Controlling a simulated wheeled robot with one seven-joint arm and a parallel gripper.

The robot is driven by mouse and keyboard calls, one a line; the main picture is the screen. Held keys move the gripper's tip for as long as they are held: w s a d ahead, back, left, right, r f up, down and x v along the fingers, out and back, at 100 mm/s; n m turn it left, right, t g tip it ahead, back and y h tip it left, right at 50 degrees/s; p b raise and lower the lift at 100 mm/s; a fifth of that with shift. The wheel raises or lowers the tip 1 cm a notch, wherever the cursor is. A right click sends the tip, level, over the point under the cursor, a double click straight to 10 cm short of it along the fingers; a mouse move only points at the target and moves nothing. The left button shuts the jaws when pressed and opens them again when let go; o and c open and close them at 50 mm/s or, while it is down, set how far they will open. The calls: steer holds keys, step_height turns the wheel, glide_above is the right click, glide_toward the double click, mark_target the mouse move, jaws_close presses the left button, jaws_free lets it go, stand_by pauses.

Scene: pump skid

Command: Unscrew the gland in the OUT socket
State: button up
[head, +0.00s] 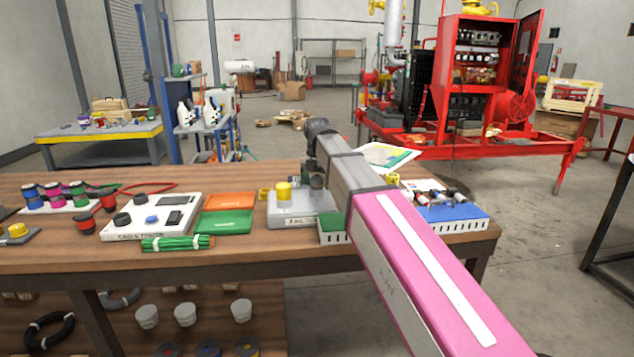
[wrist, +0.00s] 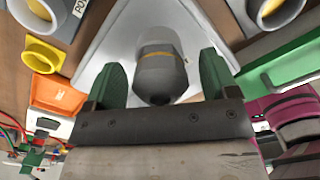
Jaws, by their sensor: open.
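A dark grey gland (wrist: 160,78) with a thin yellow band stands on the pale grey junction box in the wrist view. My gripper (wrist: 161,70) is open, with one green finger on each side of this gland. A small gap shows on both sides, so the fingers appear apart from it. In the head view the junction box (head: 284,219) sits on the bench with a yellow-topped fitting (head: 283,192). My arm hides the box's right part and most of my gripper there. I cannot read an OUT mark in either view.
Left of the box lie an orange case (head: 231,200), a green case (head: 226,221), a bundle of green sticks (head: 177,243) and a white panel (head: 150,217). A blue-topped tray (head: 452,216) stands to the right. The bench's front edge is near.

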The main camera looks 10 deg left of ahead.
steer(key=m, duration=0.4)
steer(key=shift+m, duration=0.3)
steer(key=m, duration=0.4)
steer(key=c, duration=1)
steer(key=n, duration=0.9)
steer(key=o, duration=1)
steer(key=shift+r, duration=0.1)
